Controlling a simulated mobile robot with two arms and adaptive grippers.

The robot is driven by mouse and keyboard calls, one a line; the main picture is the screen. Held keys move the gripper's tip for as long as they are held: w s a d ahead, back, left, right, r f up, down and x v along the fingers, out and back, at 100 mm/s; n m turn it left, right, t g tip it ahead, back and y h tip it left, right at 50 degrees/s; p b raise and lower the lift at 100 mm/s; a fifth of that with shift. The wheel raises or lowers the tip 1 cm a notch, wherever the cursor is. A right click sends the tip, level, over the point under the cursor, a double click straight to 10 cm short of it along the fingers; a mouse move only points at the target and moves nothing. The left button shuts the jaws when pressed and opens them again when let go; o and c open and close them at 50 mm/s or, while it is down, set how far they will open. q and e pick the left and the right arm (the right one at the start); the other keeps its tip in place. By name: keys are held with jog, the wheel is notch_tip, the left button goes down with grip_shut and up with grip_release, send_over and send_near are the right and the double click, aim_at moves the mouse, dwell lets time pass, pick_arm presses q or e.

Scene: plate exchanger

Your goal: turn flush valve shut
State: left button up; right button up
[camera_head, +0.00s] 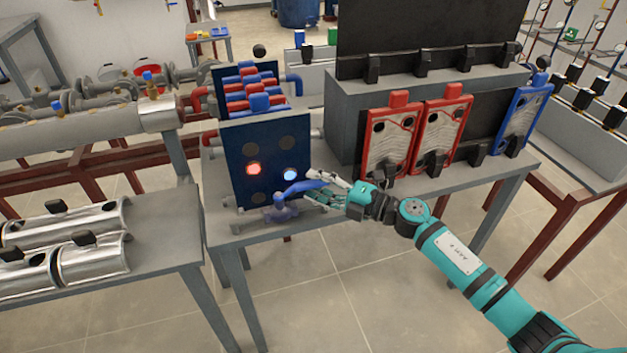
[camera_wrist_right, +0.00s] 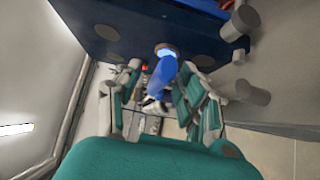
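The flush valve's blue lever handle (camera_head: 300,187) sticks out to the right, low in front of the dark blue panel (camera_head: 238,150). The grey valve body (camera_head: 281,213) sits below it. My right gripper (camera_head: 321,188) is at the free end of the lever. In the right wrist view, the blue lever (camera_wrist_right: 162,72) lies between the two spread fingers of the gripper (camera_wrist_right: 160,82), nearer the right finger. A gap shows on the left side; contact on the right side is unclear. My left gripper is not in view.
The panel carries a lit red lamp (camera_head: 254,169) and a lit blue lamp (camera_head: 290,174). Red-framed plates (camera_head: 392,137) and a blue-framed plate (camera_head: 524,122) lean on a grey block behind my right arm.

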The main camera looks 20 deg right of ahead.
jog(key=shift+w+a, duration=0.4)
jog(key=shift+a, duration=0.05)
grip_shut()
